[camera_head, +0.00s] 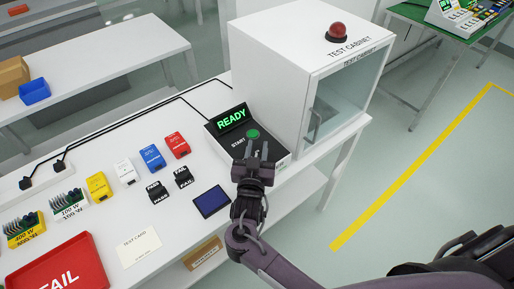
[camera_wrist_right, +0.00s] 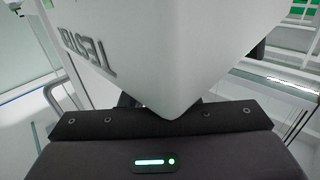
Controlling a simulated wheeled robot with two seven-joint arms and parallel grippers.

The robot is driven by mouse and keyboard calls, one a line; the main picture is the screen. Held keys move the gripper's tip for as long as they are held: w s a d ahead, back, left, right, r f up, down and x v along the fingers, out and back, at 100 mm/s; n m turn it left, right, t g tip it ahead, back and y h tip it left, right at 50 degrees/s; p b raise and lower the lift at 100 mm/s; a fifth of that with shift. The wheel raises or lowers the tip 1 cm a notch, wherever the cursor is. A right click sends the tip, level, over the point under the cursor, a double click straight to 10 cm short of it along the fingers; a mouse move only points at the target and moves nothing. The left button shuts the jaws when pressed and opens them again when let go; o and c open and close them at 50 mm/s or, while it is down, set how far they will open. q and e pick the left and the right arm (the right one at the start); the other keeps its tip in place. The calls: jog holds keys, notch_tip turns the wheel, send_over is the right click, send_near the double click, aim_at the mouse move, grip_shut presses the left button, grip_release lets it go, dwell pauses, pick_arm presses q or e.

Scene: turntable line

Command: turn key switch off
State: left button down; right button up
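A white tester (camera_head: 277,160) with a dark top panel stands on the bench. Its display (camera_head: 232,119) reads READY in green, and a green START button (camera_head: 253,134) sits below it. My right gripper (camera_head: 257,149) is at the tester's front, just below the button, with its two fingers apart. I see nothing between them, but contact with the tester is unclear. In the right wrist view a white housing (camera_wrist_right: 170,50) with upside-down TESTER lettering fills the middle and hides most of the fingers. I cannot make out a key switch in either view. My left gripper is out of view.
A white test cabinet (camera_head: 285,60) with a red dome (camera_head: 338,32) stands right behind the tester. A dark blue pad (camera_head: 212,201), black labelled blocks, coloured blocks and a red FAIL tray (camera_head: 62,262) lie to the left. Black cables run along the bench's back.

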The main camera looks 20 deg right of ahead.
jog(key=shift+c, duration=0.3)
jog(key=c, duration=0.5)
grip_shut()
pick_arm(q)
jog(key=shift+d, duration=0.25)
